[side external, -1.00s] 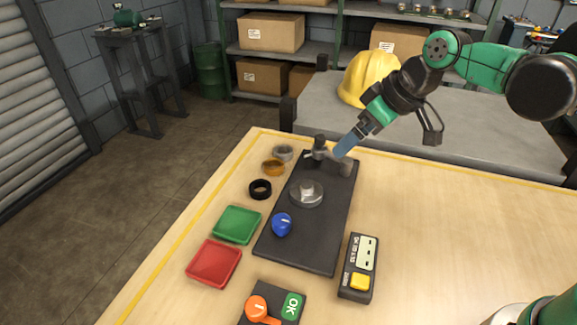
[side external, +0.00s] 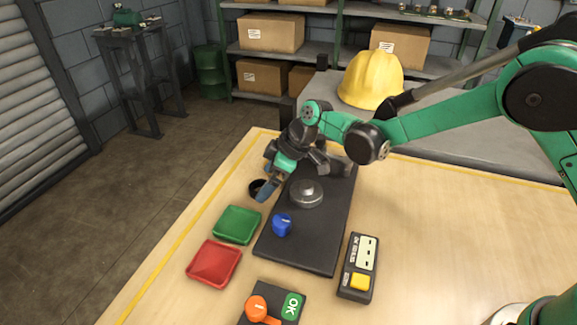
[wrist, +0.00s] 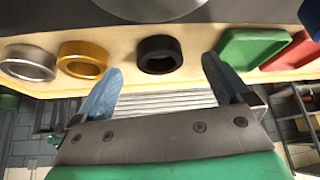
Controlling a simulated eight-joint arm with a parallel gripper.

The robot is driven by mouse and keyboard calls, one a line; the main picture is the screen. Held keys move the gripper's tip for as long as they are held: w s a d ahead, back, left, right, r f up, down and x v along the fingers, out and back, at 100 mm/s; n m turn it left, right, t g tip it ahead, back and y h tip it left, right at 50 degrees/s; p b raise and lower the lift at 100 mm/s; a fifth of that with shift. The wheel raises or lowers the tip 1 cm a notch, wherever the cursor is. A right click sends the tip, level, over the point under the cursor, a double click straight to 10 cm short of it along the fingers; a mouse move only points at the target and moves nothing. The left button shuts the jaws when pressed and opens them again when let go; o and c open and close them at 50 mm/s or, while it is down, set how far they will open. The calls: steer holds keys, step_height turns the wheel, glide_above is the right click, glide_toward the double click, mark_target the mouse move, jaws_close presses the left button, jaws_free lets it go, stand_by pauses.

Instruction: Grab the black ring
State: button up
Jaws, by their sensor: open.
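The black ring (wrist: 159,55) lies flat on the wooden table, beside the dark base plate. In the wrist view it sits ahead of my gripper (wrist: 162,80), roughly midway between the two blue fingers, which are apart and empty. In the side view my gripper (side external: 267,192) is low at the left edge of the plate, and the black ring (side external: 255,186) shows partly hidden behind the fingers. Whether the fingers reach down around the ring, I cannot tell.
An orange ring (wrist: 83,59) and a silver ring (wrist: 29,62) lie in a row with the black one. A green tray (side external: 237,225) and a red tray (side external: 214,263) are nearer. The dark plate (side external: 300,252) carries a metal disc (side external: 306,194) and a blue knob (side external: 282,225).

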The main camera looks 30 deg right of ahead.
steer(key=shift+x, duration=0.85)
steer(key=c, duration=1.4)
steer(key=shift+r, duration=0.1)
steer(key=shift+c, duration=0.2)
